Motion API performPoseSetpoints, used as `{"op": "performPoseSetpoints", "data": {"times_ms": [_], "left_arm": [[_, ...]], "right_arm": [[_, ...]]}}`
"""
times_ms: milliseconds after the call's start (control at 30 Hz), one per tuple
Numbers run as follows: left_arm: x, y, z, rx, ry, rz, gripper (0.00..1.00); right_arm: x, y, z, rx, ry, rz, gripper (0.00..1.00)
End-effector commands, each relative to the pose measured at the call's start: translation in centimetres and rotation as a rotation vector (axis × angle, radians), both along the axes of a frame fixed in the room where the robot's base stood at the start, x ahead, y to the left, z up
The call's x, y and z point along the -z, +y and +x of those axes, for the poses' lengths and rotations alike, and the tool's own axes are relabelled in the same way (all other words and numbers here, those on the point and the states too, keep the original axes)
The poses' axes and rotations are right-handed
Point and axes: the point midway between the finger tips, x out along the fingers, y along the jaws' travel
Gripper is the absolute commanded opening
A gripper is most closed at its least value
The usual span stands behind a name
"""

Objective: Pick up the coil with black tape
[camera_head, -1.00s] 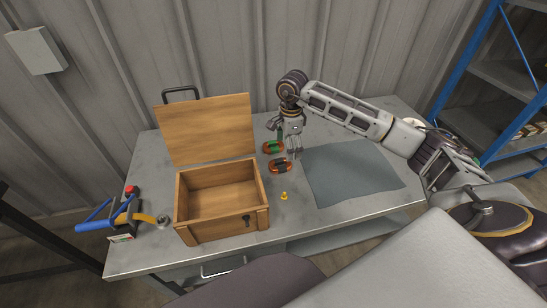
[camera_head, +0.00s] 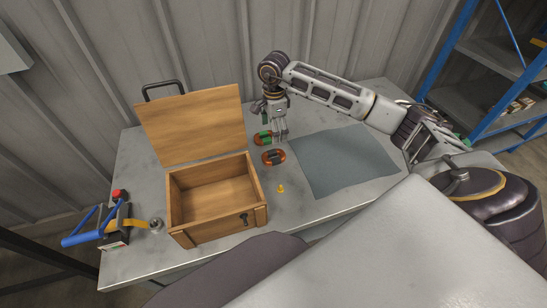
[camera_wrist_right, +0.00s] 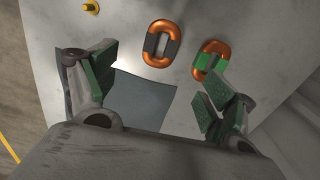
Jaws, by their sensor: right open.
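The coil with black tape (camera_head: 273,162) is an orange ring lying flat on the grey table, right of the wooden box. It also shows in the right wrist view (camera_wrist_right: 174,48), upper middle, with black tape on its two long sides. A similar coil with green tape (camera_head: 261,140) lies just behind it, and to its right in the wrist view (camera_wrist_right: 203,62). My right gripper (camera_head: 280,140) is open and empty, pointing down close by the two coils. In the wrist view its spread fingers (camera_wrist_right: 158,88) have neither coil between them. My left gripper is out of view.
An open wooden box (camera_head: 262,190) stands left of the coils. A small yellow piece (camera_head: 281,188) lies in front of them. A grey mat (camera_head: 345,160) covers the table at right. A blue-handled tool (camera_head: 85,238) lies at far left.

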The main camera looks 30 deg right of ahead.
Motion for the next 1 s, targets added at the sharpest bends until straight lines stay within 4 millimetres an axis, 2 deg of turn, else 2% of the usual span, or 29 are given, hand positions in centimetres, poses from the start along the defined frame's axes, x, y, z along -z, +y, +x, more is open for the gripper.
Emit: {"op": "performPoseSetpoints", "data": {"times_ms": [600, 800, 1000], "left_arm": [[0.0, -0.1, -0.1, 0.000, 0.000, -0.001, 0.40], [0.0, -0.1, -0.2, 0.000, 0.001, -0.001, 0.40], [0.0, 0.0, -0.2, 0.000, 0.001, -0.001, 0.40]], "right_arm": [[7.2, 0.0, 0.0, 0.000, 0.002, -0.001, 0.84], [8.3, 0.0, 0.0, 0.000, 0.001, 0.000, 0.84], [8.3, 0.0, 0.0, -0.001, 0.000, 0.000, 0.84]]}}
